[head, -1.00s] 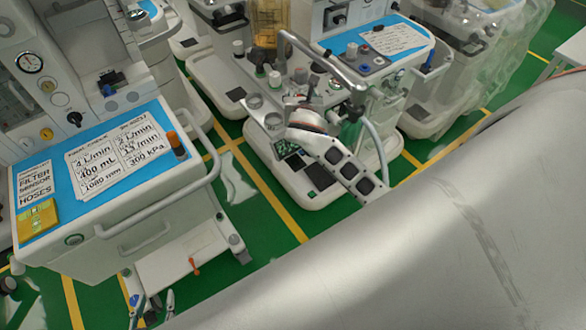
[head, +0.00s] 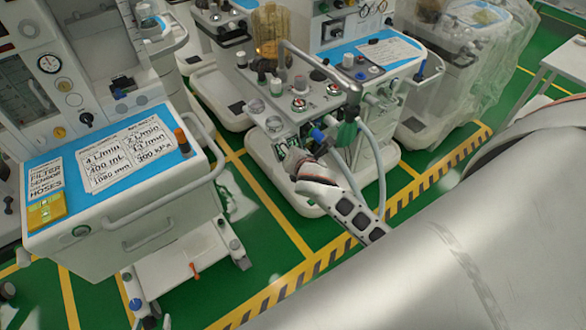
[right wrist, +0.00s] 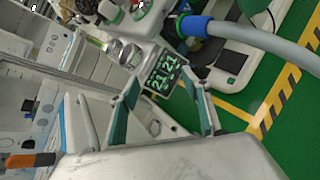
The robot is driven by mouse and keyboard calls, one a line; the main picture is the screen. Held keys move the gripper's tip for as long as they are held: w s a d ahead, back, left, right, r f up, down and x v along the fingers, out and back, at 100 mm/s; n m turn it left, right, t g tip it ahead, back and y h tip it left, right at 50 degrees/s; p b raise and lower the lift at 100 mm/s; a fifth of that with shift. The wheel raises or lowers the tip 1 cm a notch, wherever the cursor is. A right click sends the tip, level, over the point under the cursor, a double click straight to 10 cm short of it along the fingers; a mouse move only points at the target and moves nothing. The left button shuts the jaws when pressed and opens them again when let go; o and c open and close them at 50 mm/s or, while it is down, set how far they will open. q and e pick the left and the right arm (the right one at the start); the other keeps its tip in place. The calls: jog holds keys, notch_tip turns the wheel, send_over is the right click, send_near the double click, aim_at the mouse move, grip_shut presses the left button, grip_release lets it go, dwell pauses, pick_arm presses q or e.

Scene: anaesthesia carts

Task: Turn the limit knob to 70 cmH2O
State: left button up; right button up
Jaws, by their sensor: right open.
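The anaesthesia machine in the middle carries several round dials and knobs; one pale dial with red marks (head: 299,105) sits above its front edge and a second dial (head: 333,89) is behind it. I cannot tell which is the limit knob, and no scale is readable. My right gripper (head: 292,158) is low before the machine's front. In the right wrist view my right gripper (right wrist: 163,110) is open and empty, its teal-padded fingers apart below a lit green display (right wrist: 163,83).
A grey hose (head: 374,158) and a blue connector (head: 317,135) are close to my right gripper. A cart with a blue top (head: 60,218) and rail stands at left. A plastic-covered machine (head: 480,70) is at right. Striped green floor (head: 270,245) lies between.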

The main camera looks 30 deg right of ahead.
jog(key=shift+s+a+f+m+y, duration=0.3)
jog(key=shift+s+a+f+m, duration=0.25)
jog(key=shift+f, duration=0.3)
jog(key=shift+s+a+f+m+y, duration=0.3)
jog(key=shift+s+a+f+m, duration=0.2)
jog(key=shift+s+f, duration=0.25)
